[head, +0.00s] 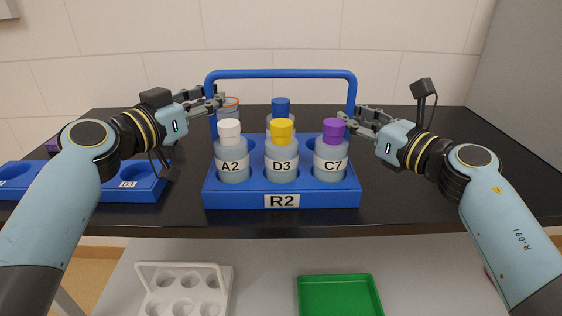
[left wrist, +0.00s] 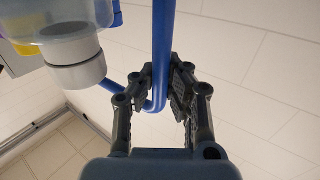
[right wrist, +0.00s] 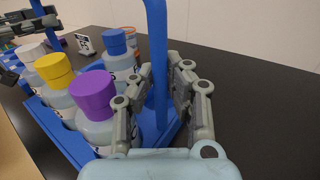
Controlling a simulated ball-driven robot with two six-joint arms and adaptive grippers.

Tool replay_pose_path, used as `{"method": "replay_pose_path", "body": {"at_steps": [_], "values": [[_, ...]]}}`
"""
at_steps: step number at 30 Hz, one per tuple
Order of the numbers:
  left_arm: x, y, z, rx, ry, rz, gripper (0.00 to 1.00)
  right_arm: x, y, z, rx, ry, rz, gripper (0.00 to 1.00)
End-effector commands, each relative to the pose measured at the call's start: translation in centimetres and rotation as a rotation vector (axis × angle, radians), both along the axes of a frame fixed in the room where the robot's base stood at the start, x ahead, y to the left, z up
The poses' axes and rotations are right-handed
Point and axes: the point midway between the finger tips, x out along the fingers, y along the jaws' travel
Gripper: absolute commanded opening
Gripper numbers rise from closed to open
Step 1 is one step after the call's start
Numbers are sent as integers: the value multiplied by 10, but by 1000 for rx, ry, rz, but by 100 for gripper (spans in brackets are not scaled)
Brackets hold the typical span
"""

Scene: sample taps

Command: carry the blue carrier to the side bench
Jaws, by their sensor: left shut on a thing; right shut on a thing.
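The blue carrier (head: 282,200), labelled R2, stands upright over the black bench, its arched handle above it. It holds bottles with white (head: 229,127), yellow (head: 281,128), purple (head: 333,127) and blue (head: 281,106) caps, plus one at back left with an orange ring (head: 231,101). My left gripper (head: 219,101) is shut on the left handle post, which also shows between its fingers in the left wrist view (left wrist: 163,50). My right gripper (head: 345,117) is shut on the right post, seen in the right wrist view (right wrist: 157,60). I cannot tell whether the carrier's base touches the bench.
Another blue rack (head: 145,187) with a D3 label lies at left on the black bench (head: 420,205). Below the bench front are a white rack with holes (head: 185,292) and a green tray (head: 338,297). A grey panel (head: 525,80) rises at right. The bench right of the carrier is mostly clear.

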Motion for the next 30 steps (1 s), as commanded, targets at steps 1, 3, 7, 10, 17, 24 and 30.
{"method": "replay_pose_path", "body": {"at_steps": [1, 3, 7, 10, 17, 24, 30], "values": [[0, 0, 0, 1, -1, 1, 0, 0, 0, 0, 0, 0, -1, 0], [0, 0, 0, 1, -1, 1, 0, 0, 0, 0, 0, 0, -1, 0], [0, 0, 2, 0, -4, 2, 0, 1, 0, 2, 1, -4, -2, 0], [0, 1, 3, 0, -4, 2, 0, 1, -1, 3, 1, -4, -2, 0], [1, 1, 18, 0, -9, 4, 0, 1, -2, 18, 1, -8, -5, 0], [1, 2, 46, 1, -16, 5, 0, 2, -2, 45, -1, -14, -7, 0], [1, 3, 60, 2, -19, 7, 0, 2, -3, 59, -2, -16, -7, 0]]}}
